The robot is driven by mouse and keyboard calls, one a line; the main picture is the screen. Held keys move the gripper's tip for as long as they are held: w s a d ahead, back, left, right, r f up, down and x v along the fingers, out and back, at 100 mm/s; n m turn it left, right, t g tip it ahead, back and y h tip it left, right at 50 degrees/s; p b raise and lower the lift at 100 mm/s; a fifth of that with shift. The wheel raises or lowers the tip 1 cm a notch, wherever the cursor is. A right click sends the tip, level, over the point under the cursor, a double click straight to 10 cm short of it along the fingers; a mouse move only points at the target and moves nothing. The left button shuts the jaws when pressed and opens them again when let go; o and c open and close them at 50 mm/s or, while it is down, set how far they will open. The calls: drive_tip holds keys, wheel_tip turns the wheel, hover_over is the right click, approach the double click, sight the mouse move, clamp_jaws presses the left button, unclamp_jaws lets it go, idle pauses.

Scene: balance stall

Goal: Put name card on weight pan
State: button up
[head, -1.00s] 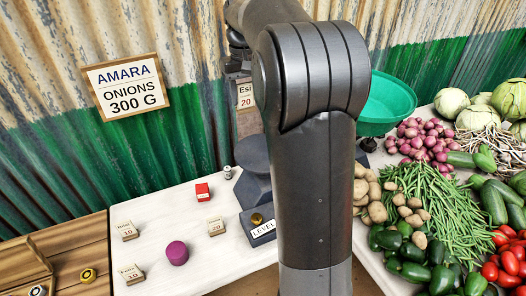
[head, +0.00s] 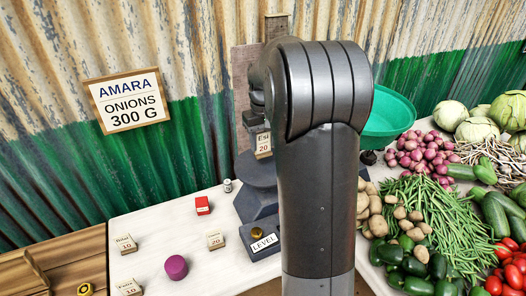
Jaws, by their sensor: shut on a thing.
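A name card reading "Esi 20" (head: 263,145) hangs upright in my gripper (head: 256,120), which is shut on its top. My gripper is small and dark in the head view, left of my large arm link, which hides part of it. Just below the card is the grey weight pan (head: 250,172) of the balance. The card's lower edge looks close to the pan; whether they touch, I cannot tell. The balance's green bowl (head: 388,108) shows on the right, partly behind my arm.
On the white table (head: 150,228) stand other cards (head: 125,244), a purple disc (head: 176,267), a red box (head: 203,205) and a small metal cylinder (head: 227,186). A "LEVEL" block (head: 262,245) sits before the pan. Onions (head: 420,150) and other vegetables fill the right.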

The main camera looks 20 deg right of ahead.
sight(263, 152)
drive_tip(key=shift+f, duration=1.9)
